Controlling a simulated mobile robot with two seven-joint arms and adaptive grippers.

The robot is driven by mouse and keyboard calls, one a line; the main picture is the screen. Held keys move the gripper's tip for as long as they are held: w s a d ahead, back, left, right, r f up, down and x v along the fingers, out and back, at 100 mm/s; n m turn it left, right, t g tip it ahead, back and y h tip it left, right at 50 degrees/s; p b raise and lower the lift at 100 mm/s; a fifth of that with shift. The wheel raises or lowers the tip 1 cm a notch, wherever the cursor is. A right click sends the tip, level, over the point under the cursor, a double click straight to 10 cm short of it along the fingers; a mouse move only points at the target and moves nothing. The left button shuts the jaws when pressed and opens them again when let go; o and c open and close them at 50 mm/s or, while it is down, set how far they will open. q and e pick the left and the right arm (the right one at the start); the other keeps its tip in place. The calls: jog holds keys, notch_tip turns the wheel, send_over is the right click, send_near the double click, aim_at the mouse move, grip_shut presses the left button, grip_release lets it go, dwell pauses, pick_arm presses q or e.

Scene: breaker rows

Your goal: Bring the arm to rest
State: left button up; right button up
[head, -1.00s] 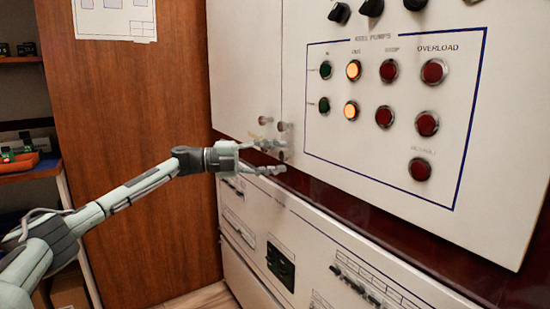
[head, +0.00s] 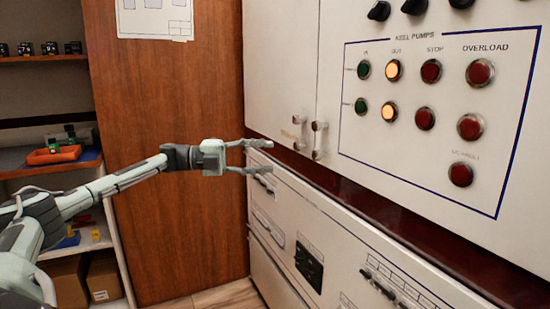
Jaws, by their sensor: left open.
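My left arm comes in from the left side of the head view. Its gripper (head: 258,157) is open and empty, with two fingers pointing right. The fingers appear in front of the seam between the upper cabinet and the lower breaker panel (head: 290,235). I cannot tell how far they are from the cabinet face. Small door knobs (head: 318,140) sit just right of the fingertips, and they look apart from them. My right gripper does not show.
The control panel (head: 440,130) with lit and dark buttons stands at the right. A brown wooden panel (head: 170,100) is behind my arm. A shelf at the left holds an orange tray (head: 54,155), with cardboard boxes (head: 103,278) below. Some bare floor shows at the bottom.

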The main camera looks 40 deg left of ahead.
pick_arm(q)
jog(key=shift+f, duration=0.1)
dwell(0.5)
jog(key=w+d+f+n+t+y, duration=0.1)
jog(key=w+d+f+n+y, duration=0.15)
jog(key=f, duration=0.45)
jog(key=w+d+f+n+t+y, duration=0.2)
jog(key=d+f+n, duration=0.2)
jog(key=f, duration=0.3)
jog(key=w+d+f+n+t+y, duration=0.1)
jog(key=w+d+f+n+y, duration=0.1)
jog(key=w+d+f+n, duration=0.3)
jog(key=s+d+f+n+g+y, duration=0.1)
jog(key=s+f+n+y, duration=0.25)
jog(key=f, duration=0.55)
jog(key=s+d+f+n+g+y, duration=0.25)
jog(key=s+f, duration=0.25)
jog(key=f, duration=0.4)
jog(key=s+d+f+n+g, duration=0.2)
jog(key=s+f, duration=0.4)
jog(key=s, duration=0.3)
jog(key=s+d+f+n+g+y, duration=0.1)
jog(key=s+d+f+n+g, duration=0.2)
jog(key=s, duration=0.7)
jog(key=s+d+f+n+g, duration=0.3)
jog(key=s+d+f+g, duration=0.2)
jog(key=s+f, duration=0.4)
jog(key=shift+s+d+f, duration=0.15)
jog(key=shift+s+d, duration=0.15)
jog(key=shift+s, duration=0.45)
